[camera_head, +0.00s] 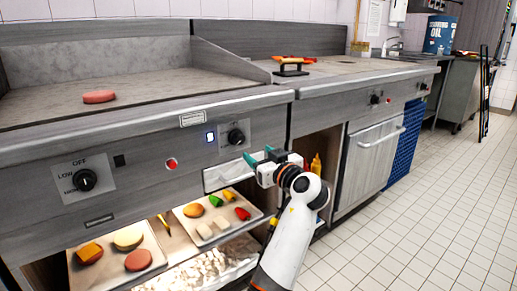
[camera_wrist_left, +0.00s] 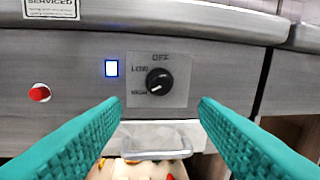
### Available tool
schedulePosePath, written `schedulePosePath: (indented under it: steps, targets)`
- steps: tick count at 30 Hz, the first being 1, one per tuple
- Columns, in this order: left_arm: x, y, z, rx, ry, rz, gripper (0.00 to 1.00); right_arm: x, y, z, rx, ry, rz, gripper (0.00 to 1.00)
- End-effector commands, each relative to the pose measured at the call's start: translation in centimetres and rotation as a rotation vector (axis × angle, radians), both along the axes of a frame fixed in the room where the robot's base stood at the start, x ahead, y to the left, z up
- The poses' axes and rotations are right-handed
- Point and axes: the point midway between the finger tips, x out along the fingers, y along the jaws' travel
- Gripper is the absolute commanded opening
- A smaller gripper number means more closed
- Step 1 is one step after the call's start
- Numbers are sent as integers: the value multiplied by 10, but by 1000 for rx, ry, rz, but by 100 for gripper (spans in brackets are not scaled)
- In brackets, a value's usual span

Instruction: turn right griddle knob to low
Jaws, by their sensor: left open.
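The right griddle knob (camera_head: 236,137) is a black round dial on a grey plate marked OFF, LOW and HIGH. In the left wrist view the knob (camera_wrist_left: 159,81) is near the centre, and its pale mark points down-left, toward HIGH. My left gripper (camera_head: 259,154) has teal fingers and is open and empty, a little below and right of the knob in the head view. In the wrist view the fingertips (camera_wrist_left: 158,104) are spread wide below the knob and apart from it. My right gripper is not in view.
The left griddle knob (camera_head: 84,180) is farther left on the panel. A lit blue-white switch (camera_head: 210,137) and a red button (camera_head: 171,164) sit left of the right knob. A drip tray handle (camera_wrist_left: 158,144) protrudes below it. Food trays (camera_head: 215,225) stand on the shelf beneath.

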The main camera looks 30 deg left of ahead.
Motion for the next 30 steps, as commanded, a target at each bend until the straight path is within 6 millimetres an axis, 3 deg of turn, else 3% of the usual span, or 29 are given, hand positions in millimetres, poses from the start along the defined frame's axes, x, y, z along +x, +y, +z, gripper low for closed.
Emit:
schedulePosePath:
  steps: [9,15,28,30]
  targets:
    - [32,56,-2,1,3,0,55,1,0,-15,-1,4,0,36]
    - [46,81,-1,2,3,-3,55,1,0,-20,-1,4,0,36]
    - [52,91,-1,0,4,-3,55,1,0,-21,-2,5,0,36]
    - [52,91,-1,0,4,-3,47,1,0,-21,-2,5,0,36]
